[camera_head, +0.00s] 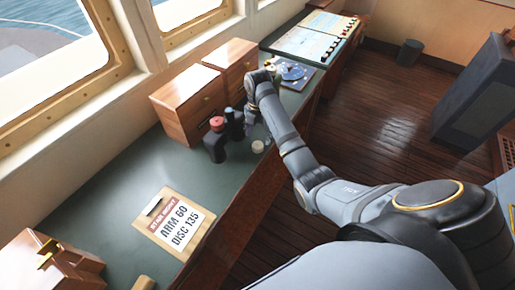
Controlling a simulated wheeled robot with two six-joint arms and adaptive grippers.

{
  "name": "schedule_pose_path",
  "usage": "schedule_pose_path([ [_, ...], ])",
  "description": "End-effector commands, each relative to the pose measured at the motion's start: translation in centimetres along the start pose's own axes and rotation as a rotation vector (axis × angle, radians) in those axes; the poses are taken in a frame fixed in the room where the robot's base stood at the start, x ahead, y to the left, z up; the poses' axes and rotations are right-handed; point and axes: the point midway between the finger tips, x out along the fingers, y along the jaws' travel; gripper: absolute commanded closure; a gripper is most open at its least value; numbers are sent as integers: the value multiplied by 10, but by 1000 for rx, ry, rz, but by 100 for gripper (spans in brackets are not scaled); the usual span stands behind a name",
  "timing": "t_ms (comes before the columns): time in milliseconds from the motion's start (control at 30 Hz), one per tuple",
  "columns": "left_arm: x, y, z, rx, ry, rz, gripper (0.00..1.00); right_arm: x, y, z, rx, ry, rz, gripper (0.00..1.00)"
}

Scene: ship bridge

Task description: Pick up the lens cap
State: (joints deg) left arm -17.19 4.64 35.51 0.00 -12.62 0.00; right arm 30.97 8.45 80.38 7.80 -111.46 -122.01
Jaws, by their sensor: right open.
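My right arm reaches in from the right over the green desk (107,192). I cannot tell for sure which of these, if either, is the lens cap. My left gripper is not in view.
Wooden drawer boxes (188,100) stand against the window wall. A clipboard (174,222) lies nearer, and a wooden box (50,265) sits at lower left. A chart-like panel (312,40) and a blue plate (292,73) lie farther back.

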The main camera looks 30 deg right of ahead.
Motion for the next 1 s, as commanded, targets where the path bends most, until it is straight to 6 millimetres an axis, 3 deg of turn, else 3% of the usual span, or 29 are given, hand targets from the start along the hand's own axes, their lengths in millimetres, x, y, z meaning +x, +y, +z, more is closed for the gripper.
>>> schedule_pose_path([
  [133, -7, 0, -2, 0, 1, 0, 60, 6, 0, -1, 0, 2, -3, 32],
  [400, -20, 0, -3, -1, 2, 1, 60, 48, 2, -1, 0, 1, -2, 32],
  [633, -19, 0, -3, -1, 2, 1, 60, 52, 3, -1, 0, -1, 0, 32],
  [933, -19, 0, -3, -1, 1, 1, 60, 52, 3, -1, 0, -1, 0, 70],
  [1000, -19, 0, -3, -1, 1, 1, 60, 52, 3, -1, 0, -1, 0, 72],
])
